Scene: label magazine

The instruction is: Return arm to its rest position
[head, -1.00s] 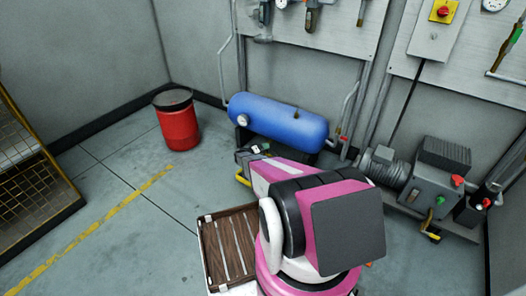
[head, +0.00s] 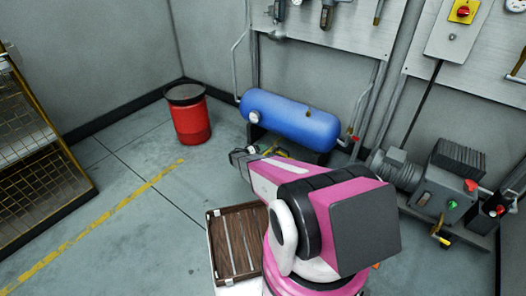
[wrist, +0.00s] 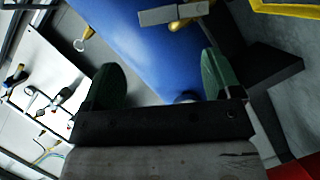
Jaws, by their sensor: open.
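My arm shows pink, white and black in the head view, reaching from the lower right toward the blue tank. My gripper (wrist: 158,85) shows in the wrist view as two dark green fingers set wide apart on a dark bar. Nothing is between the fingers, and the blue tank (wrist: 150,45) lies beyond them. In the head view the arm's far end is in front of the tank (head: 290,120), and the fingers are too small there to make out.
A red drum (head: 190,120) stands by the wall. A wooden slatted crate (head: 238,243) is beside my arm. A grey motor pump (head: 435,185) stands at the right. A yellow mesh cage (head: 35,150) is at the left. The floor between is clear.

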